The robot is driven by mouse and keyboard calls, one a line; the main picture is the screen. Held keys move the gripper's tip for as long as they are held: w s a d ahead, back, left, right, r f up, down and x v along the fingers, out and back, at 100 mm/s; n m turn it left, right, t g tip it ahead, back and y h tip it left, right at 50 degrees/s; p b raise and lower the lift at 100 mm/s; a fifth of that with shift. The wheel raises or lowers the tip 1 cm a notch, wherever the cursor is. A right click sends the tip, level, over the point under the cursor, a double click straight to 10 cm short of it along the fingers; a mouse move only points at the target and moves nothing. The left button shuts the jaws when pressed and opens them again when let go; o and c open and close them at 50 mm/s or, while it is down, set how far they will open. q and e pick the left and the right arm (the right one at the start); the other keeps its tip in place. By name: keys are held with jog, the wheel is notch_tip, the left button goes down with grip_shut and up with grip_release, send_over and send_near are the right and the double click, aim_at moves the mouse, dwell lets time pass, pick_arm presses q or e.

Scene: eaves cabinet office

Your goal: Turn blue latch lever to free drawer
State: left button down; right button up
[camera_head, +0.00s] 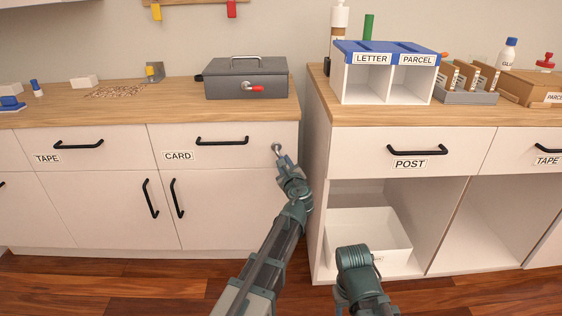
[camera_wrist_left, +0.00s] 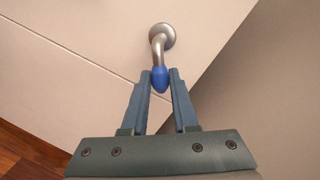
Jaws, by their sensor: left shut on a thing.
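The latch lever has a round metal base (camera_head: 277,148) at the right end of the CARD drawer front (camera_head: 221,146). In the left wrist view the bent metal stem (camera_wrist_left: 157,45) comes down from the base to a blue tip (camera_wrist_left: 160,78). My left gripper (camera_head: 284,160) is at the lever, its fingers on both sides of the blue tip and shut on it. The drawer front sits flush with the cabinet. In the head view the gripper covers most of the lever's tip. My right gripper is not in view; only part of that arm shows.
The CARD drawer's black handle (camera_head: 222,141) is left of the lever. A grey cash box (camera_head: 246,78) stands on the counter above. A gap separates this cabinet from the POST cabinet (camera_head: 408,150), which has a white bin (camera_head: 368,230) in its open bay.

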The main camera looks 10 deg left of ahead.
aim_at(288, 148)
pick_arm(q)
jog(key=n, duration=0.1)
jog(key=r+n+p, duration=0.1)
jog(key=shift+w+d+n+h, duration=0.1)
jog(key=shift+d+n+h, duration=0.2)
jog(key=shift+d+h, duration=0.1)
jog(key=n+p, duration=0.1)
jog(key=r+n+p, duration=0.1)
jog(key=n, duration=0.1)
jog(key=shift+d+h, duration=0.3)
jog(key=shift+h, duration=0.1)
jog(key=n, duration=0.1)
jog(key=r+n+h+p, duration=0.1)
jog(key=shift+w+d+n+p, duration=0.1)
jog(key=shift+n+p, duration=0.2)
jog(key=shift+r+n+p, duration=0.35)
jog(key=shift+n, duration=0.55)
jog(key=c, duration=0.7)
grip_release()
